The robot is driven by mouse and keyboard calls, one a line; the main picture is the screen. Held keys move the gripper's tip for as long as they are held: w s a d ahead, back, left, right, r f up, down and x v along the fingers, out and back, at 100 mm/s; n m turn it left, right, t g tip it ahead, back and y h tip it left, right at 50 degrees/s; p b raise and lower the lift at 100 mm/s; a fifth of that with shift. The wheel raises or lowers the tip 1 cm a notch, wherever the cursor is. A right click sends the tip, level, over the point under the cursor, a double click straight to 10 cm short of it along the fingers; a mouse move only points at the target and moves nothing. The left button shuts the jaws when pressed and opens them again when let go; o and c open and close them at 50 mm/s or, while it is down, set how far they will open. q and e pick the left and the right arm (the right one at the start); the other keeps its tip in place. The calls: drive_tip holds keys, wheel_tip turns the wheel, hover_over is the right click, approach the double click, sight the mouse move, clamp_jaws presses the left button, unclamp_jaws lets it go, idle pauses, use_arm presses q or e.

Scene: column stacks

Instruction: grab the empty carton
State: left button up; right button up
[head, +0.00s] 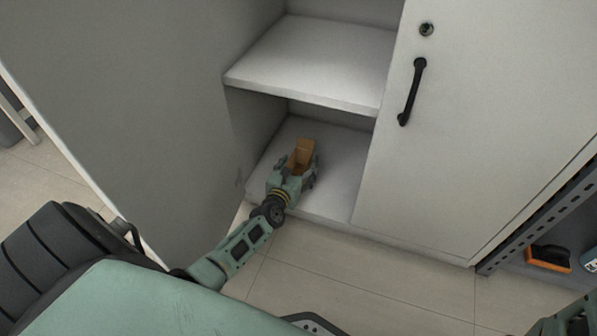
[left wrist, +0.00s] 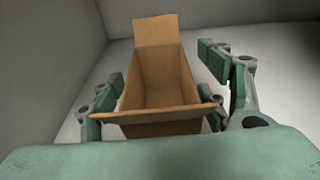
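The empty carton (head: 303,151) is a small brown open-topped box on the bottom shelf of the cabinet. In the left wrist view the carton (left wrist: 163,80) faces me with its open top, one flap standing up at the far side and a flap folded out at the near side. My left gripper (head: 296,172) reaches into the cabinet at the carton. In the left wrist view its fingers (left wrist: 163,88) stand open on either side of the carton, with a gap visible on the right. My right gripper is not in view; only a bit of my right arm shows at the lower right corner.
The bottom shelf (head: 340,165) is otherwise bare around the carton. A middle shelf (head: 315,60) hangs above it. A grey rack holds an orange-and-black item (head: 549,258).

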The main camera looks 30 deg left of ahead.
use_arm(q)
drive_tip(key=c, duration=1.1)
